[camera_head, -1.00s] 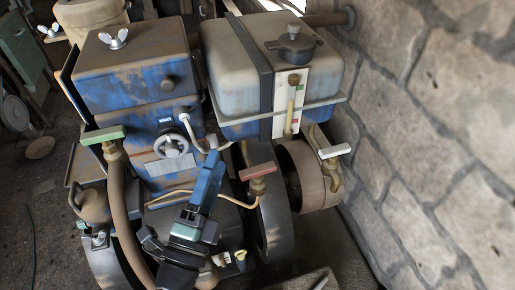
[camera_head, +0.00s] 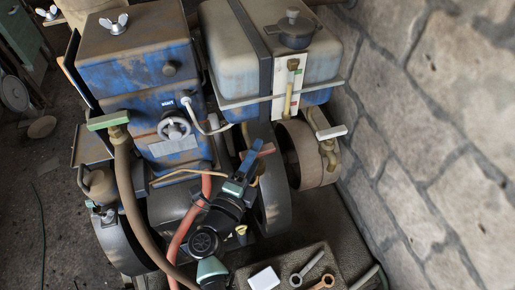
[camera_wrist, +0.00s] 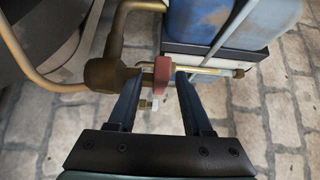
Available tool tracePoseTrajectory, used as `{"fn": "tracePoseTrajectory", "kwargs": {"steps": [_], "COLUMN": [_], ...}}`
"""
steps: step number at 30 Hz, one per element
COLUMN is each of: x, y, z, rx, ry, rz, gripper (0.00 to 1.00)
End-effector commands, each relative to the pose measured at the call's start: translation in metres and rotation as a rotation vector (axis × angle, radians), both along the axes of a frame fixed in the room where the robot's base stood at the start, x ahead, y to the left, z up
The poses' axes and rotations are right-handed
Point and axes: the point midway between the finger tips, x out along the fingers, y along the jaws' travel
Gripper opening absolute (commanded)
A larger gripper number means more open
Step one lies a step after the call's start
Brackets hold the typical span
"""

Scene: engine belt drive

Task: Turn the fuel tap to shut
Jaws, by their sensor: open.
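Three taps with bar handles show in the head view: one with a green handle (camera_head: 109,120) at left, one with a red handle (camera_head: 266,150) in the middle, and one with a pale handle (camera_head: 331,132) at right under the tank. I cannot read which is marked as fuel. My gripper (camera_head: 251,160) is at the red-handled tap and hides part of it. In the wrist view, the red handle (camera_wrist: 162,72) stands between the two open fingers of my gripper (camera_wrist: 157,78), with gaps at its sides. The brass tap body (camera_wrist: 104,73) is to its left.
The grey tank (camera_head: 235,60) and blue engine housing (camera_head: 130,70) stand behind. A flywheel (camera_head: 272,205), a red hose (camera_head: 184,232) and thin copper pipe are close to my arm. A tray (camera_head: 345,268) with spanners lies in front. A stone wall (camera_head: 430,130) bounds the right.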

Motion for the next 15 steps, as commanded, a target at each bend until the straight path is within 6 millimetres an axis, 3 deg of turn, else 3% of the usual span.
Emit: {"fn": "tracePoseTrajectory", "kwargs": {"steps": [4, 13, 15], "x": [0.01, 0.0119, 0.0118], "y": [-0.0053, -0.0058, -0.0057], "z": [0.0, -0.0002, -0.0001], "rx": [0.0, 0.0, 0.0], "ry": [0.001, 0.001, 0.0], "rz": [-0.002, -0.001, -0.001], "gripper": [0.5, 0.5, 0.39]}}
